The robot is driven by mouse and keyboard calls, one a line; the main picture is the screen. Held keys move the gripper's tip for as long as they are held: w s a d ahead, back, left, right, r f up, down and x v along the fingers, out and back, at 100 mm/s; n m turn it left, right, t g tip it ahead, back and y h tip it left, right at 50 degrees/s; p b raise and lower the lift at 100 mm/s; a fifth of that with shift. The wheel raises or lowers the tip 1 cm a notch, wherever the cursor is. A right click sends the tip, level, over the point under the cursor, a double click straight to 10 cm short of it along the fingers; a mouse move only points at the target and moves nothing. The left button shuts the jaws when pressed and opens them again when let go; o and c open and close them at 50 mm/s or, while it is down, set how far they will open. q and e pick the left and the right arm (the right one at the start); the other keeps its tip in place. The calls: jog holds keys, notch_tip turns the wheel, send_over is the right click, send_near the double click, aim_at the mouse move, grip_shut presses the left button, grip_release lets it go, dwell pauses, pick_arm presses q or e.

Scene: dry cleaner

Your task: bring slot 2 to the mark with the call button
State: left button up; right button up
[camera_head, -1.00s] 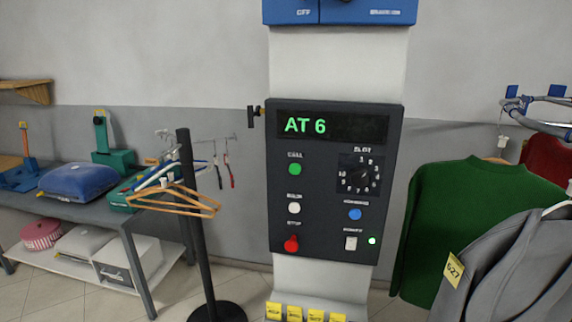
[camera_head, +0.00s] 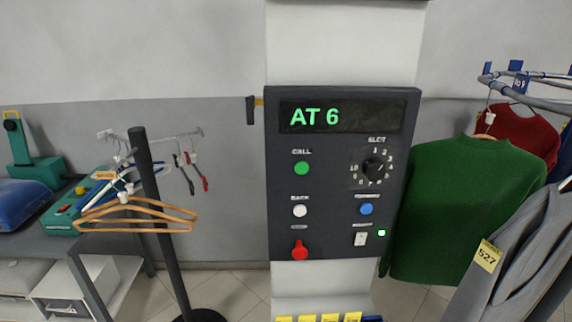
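The control panel (camera_head: 335,225) is a dark box on a pale column, facing me. Its display (camera_head: 342,117) reads "AT 6" in green. The green call button (camera_head: 302,168) is at upper left, and the black slot dial (camera_head: 373,167) is at upper right with numbers around it; where its pointer stands is too small to tell. A white back button (camera_head: 300,211), a blue button (camera_head: 366,209) and a red stop knob (camera_head: 299,250) sit below. A white switch (camera_head: 360,239) has a lit green lamp (camera_head: 382,233) beside it. Neither gripper is in view.
A stand with orange hangers (camera_head: 140,213) is at left, before a grey table with a teal device (camera_head: 35,165). At right, a green sweater (camera_head: 435,210) and a grey garment tagged 527 (camera_head: 489,255) hang from a conveyor rail (camera_head: 540,103). Space directly before the panel looks clear.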

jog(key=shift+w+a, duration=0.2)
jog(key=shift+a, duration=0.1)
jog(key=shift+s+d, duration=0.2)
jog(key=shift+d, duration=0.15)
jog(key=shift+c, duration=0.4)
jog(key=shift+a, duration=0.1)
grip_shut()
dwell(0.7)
